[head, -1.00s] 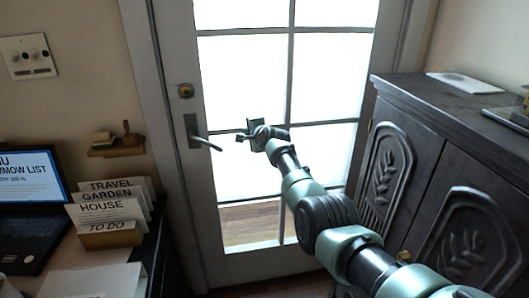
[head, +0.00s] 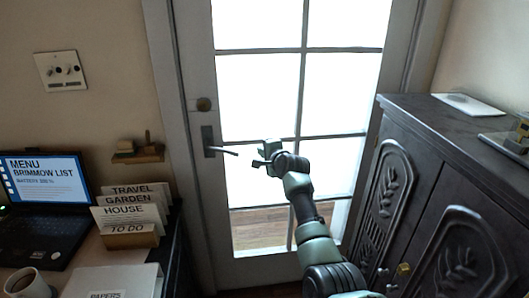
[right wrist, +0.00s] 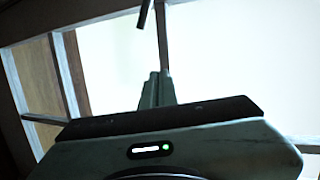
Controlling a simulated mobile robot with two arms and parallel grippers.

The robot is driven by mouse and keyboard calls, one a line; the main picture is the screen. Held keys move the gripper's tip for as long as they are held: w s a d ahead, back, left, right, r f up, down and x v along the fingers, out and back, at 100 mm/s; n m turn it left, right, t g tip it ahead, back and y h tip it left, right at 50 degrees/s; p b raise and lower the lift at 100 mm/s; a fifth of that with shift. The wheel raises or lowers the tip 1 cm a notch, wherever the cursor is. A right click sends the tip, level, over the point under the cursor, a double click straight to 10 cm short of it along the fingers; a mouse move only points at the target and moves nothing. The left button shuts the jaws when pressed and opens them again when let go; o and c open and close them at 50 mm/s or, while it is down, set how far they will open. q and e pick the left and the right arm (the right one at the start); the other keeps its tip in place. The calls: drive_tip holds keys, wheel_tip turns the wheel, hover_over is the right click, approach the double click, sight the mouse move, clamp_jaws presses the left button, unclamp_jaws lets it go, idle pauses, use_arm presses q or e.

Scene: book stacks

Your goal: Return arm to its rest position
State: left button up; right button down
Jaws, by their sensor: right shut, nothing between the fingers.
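My right arm comes up from the bottom of the head view, and its right gripper (head: 259,160) is in front of the glass door (head: 201,212). The gripper is shut and empty. It sits to the right of and slightly below the door's lever handle (head: 218,151), with a small gap between them in the picture. In the right wrist view the shut fingers (right wrist: 157,88) stand out against the bright panes. My left gripper is not in view.
A dark carved cabinet (head: 424,150) stands at the right, close to my right arm. At the left is a desk with a laptop (head: 45,195), a card holder (head: 130,236), a mug (head: 28,284) and a stack of papers. A small wall shelf (head: 138,154) hangs beside the door.

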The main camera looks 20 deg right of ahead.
drive_tip(key=s+a+f+n+g, duration=0.25)
drive_tip(key=s+f, duration=0.65)
drive_tip(key=f, duration=0.6)
drive_tip(key=s+a+f+n+g, duration=0.15)
drive_tip(key=s+f+n, duration=0.25)
drive_tip(key=s+f, duration=0.8)
drive_tip(key=s+a+f+n+g, duration=0.1)
drive_tip(key=s+f+n+g, duration=0.45)
drive_tip(key=f, duration=1.15)
drive_tip(key=s+f+n, duration=0.2)
drive_tip(key=s+f, duration=0.5)
drive_tip(key=s, duration=0.5)
drive_tip(key=s+f+n, duration=0.1)
drive_tip(key=s+f, duration=0.5)
drive_tip(key=s, duration=0.5)
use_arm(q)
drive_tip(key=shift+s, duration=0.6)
use_arm(e)
drive_tip(key=s+f+n+g, duration=0.2)
drive_tip(key=s+f, duration=0.1)
drive_tip(key=s, duration=1)
drive_tip(key=s+f+n+g, duration=0.2)
drive_tip(key=s+f+n, duration=0.1)
drive_tip(key=s, duration=1)
drive_tip(key=shift+f, duration=0.2)
drive_tip(key=shift+a, duration=0.1)
